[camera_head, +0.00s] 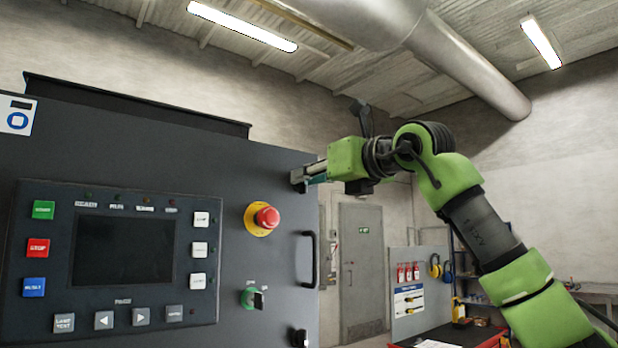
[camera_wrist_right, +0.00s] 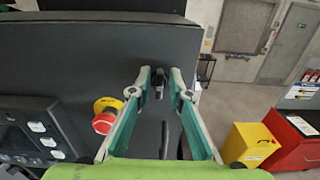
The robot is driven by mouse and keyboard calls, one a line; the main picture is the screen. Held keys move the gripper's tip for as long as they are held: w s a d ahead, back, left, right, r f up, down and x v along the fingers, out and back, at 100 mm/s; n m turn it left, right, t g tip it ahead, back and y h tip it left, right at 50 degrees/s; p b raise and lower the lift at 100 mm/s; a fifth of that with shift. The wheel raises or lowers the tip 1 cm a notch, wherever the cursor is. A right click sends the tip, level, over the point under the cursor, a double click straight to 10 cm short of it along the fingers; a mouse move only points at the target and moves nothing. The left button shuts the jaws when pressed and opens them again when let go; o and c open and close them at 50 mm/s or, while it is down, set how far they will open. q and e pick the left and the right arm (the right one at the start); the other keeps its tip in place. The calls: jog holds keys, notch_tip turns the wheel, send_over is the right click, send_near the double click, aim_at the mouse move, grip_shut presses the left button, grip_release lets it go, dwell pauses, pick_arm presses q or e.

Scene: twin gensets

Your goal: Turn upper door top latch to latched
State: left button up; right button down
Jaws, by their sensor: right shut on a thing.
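The upper door (camera_head: 150,150) is a large dark grey panel on the left in the head view. Its top latch (camera_head: 297,177) is a small dark piece near the upper right edge. My right gripper (camera_head: 308,174) reaches it from the right. In the right wrist view the black latch (camera_wrist_right: 158,84) sits between the two green-sided fingertips (camera_wrist_right: 159,78), which are shut on it. The fingers partly hide the latch in the head view, and I cannot tell its exact turn angle. My left gripper is not in view.
Below the latch are a black door handle (camera_head: 314,260), a red emergency stop button (camera_head: 267,217), a green key switch (camera_head: 252,298) and a lower latch (camera_head: 299,337). A control panel (camera_head: 120,255) is further left. A grey room door (camera_head: 361,270) and red cabinet (camera_wrist_right: 293,140) stand right.

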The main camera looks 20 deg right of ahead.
jog(key=m+b, duration=0.1)
jog(key=m, duration=0.3)
jog(key=m+b, duration=0.2)
jog(key=m, duration=0.3)
jog(key=d+m+b, duration=0.1)
jog(key=m, duration=0.3)
jog(key=shift+w+f+m, duration=0.15)
jog(key=shift+f+m, duration=0.2)
jog(key=shift+m, duration=0.05)
jog(key=shift+f+m+b, duration=0.1)
jog(key=shift+m+b, duration=0.75)
jog(key=shift+m, duration=1.05)
jog(key=c, duration=1.8)
grip_release()
jog(key=shift+w, duration=0.1)
jog(key=shift+c, duration=0.2)
